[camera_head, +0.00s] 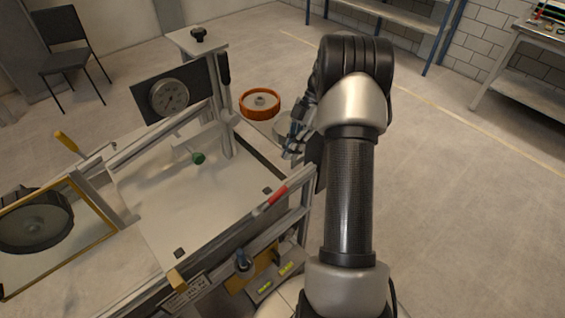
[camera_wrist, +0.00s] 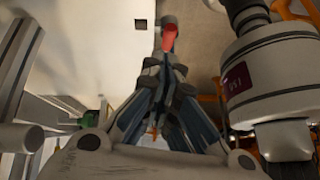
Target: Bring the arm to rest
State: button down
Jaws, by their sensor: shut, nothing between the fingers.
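My gripper (camera_head: 292,146) hangs beside the right edge of the tilting sandbed (camera_head: 165,215) in the head view, partly hidden by my own arm. In the wrist view my gripper (camera_wrist: 163,68) is shut with nothing between its fingers. Its fingertips appear near a red-ended bar (camera_wrist: 169,36) at the edge of the pale bed surface (camera_wrist: 85,50). I cannot tell whether they touch it. My arm is bent, its dark forearm rising through the right middle of the head view.
A dial gauge (camera_head: 168,97) and a post with a black knob (camera_head: 198,35) stand at the bed's back. An orange-rimmed wheel (camera_head: 260,103) is behind my gripper. A round dark wheel (camera_head: 34,222) is at left. A workbench (camera_head: 520,75) stands far right; the floor (camera_head: 455,190) there is clear.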

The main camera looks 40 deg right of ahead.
jog(key=shift+d+r, duration=0.35)
jog(key=shift+d, duration=0.35)
jog(key=s+a+r+m+t+h+b, duration=0.15)
jog(key=a+r+m, duration=0.25)
jog(key=a+r, duration=0.45)
jog(key=s+a+r+m+g+h, duration=0.1)
jog(key=s+a+r+m+h, duration=0.25)
jog(key=a+r, duration=0.45)
jog(key=s+a+f+m+t+h+b, duration=0.1)
jog(key=s+a+f+m+t, duration=0.1)
jog(key=s+a+m+t, duration=0.3)
jog(key=s+a+m, duration=0.4)
jog(key=s+a, duration=0.2)
jog(key=s, duration=0.3)
jog(key=shift+a+h, duration=0.3)
jog(key=shift+a, duration=0.1)
